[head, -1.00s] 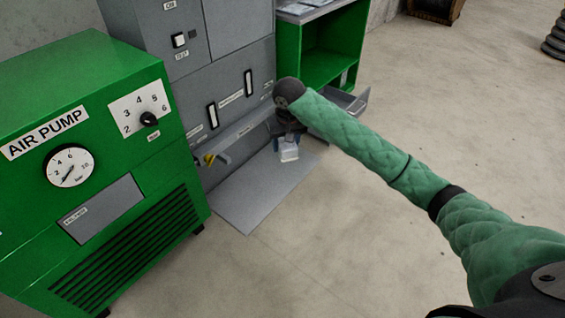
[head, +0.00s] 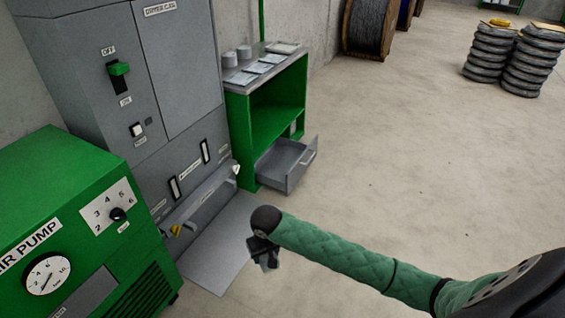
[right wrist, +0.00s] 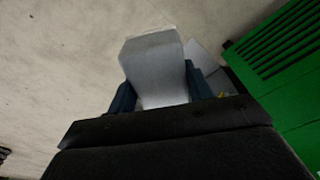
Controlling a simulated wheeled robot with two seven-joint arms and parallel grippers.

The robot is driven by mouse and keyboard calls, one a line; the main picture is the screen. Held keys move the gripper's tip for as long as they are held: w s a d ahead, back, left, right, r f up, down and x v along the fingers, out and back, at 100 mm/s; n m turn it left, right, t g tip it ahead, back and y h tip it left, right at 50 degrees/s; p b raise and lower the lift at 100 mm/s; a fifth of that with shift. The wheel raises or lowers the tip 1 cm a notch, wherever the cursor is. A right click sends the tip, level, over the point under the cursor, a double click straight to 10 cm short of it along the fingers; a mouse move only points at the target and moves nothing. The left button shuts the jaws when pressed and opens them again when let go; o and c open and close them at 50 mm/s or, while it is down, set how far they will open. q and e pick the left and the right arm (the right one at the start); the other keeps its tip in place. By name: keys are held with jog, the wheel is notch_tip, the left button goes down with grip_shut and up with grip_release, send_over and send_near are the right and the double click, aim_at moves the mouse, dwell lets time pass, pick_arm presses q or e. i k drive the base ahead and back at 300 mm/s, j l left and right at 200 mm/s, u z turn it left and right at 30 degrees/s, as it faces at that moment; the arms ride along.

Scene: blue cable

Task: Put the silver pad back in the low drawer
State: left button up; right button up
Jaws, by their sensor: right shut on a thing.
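My right gripper (head: 266,258) hangs over the floor in front of the green cabinet, short of its drawer. In the right wrist view the right gripper (right wrist: 160,92) has its blue fingers shut on the silver pad (right wrist: 155,68), a pale grey flat piece that sticks out past the fingertips. In the head view I cannot make out the pad apart from the dark gripper. The low drawer (head: 290,163) of the green cabinet (head: 275,122) is pulled open, and its visible inside looks empty. My left gripper is not in view.
The grey dryer machine (head: 185,105) with a fold-down flap (head: 205,200) stands left of the cabinet. A grey plate (head: 222,250) lies on the floor before it. The green air pump (head: 75,210) is at the left. Open floor lies right of the drawer.

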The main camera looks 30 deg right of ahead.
aim_at(280, 172)
jog(key=i+l+z, duration=0.1)
jog(key=i, duration=0.4)
jog(key=i+l+z, duration=0.1)
jog(key=i+l, duration=0.15)
jog(key=i, duration=0.25)
jog(key=i+l+z, duration=0.1)
jog(key=i, duration=0.4)
